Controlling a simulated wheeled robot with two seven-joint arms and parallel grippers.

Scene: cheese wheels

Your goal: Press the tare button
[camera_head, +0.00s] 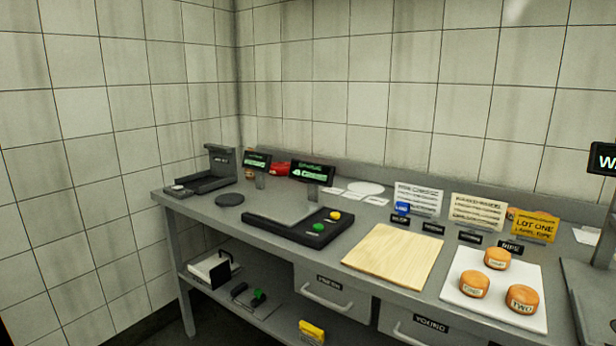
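A black scale (290,232) with a grey weighing plate (284,211) stands on the grey bench, left of centre. A green button (318,227) and a yellow button (335,215) sit on its right side. I cannot read which of them is the tare button. The weighing plate is empty. A dark display with green lit text (312,171) stands behind the scale, with a second display (257,160) to its left. Neither of my grippers shows in this view.
A wooden board (393,257) lies right of the scale. A white tray (464,305) holds three orange cheese wheels. A dark grey device (203,178) and a round dark disc (229,199) are at left. Signs stand along the back. Drawers and a shelf (262,302) are below.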

